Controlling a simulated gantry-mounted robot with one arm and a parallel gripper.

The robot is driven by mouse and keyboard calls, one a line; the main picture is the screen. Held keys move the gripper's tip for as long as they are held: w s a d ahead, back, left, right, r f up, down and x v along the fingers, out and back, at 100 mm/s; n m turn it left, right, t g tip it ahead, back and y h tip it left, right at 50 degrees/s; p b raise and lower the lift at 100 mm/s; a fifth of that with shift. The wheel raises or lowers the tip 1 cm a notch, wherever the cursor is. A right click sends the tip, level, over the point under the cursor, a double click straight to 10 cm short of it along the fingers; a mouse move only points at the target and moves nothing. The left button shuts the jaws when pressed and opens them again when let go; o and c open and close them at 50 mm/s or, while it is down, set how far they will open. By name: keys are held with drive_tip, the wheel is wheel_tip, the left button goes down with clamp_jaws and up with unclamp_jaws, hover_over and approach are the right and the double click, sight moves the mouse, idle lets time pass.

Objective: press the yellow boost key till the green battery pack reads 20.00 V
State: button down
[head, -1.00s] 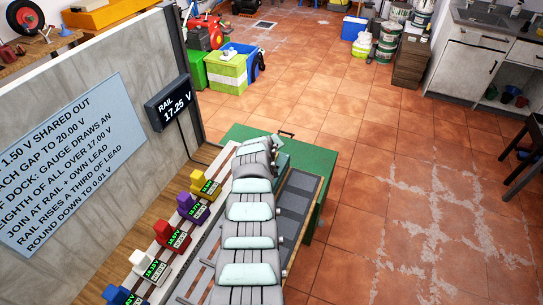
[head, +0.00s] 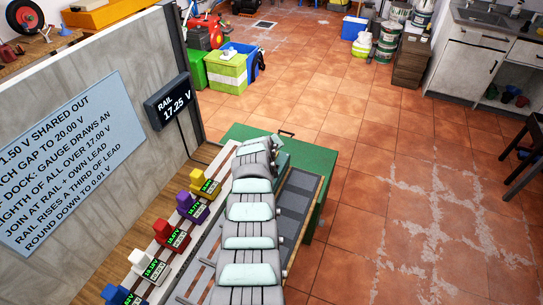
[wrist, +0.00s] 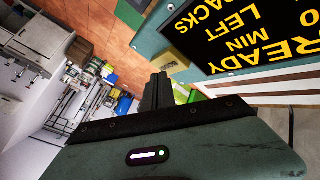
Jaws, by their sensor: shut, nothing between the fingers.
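My gripper (wrist: 160,90) shows in the wrist view as black fingers, shut and empty. In the head view my arm hides its tip. A small pale yellow block (wrist: 170,62) shows just past the fingertips in the wrist view, beside a dark sign; I cannot tell whether it is the boost key or whether the fingers touch it. I cannot make out the green battery pack in either view. In the head view, a yellow unit (head: 206,181) with a small lit readout stands at the far end of the row. The rail display (head: 171,103) reads 17.25 V.
Purple (head: 190,206), red (head: 174,234), white (head: 156,262) and blue (head: 118,294) units line the bench left of my arm. A blue-grey notice board (head: 70,165) hangs on the wall. A black sign (wrist: 245,35) reads READY.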

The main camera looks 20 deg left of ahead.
drive_tip(key=shift+f+b, duration=0.45)
drive_tip(key=shift+f, duration=0.15)
idle(0.6)
idle(0.3)
drive_tip(key=shift+r+p, duration=0.75)
drive_tip(key=shift+r, duration=0.1)
drive_tip(key=shift+r+p, duration=1.85)
drive_tip(key=shift+r, duration=0.65)
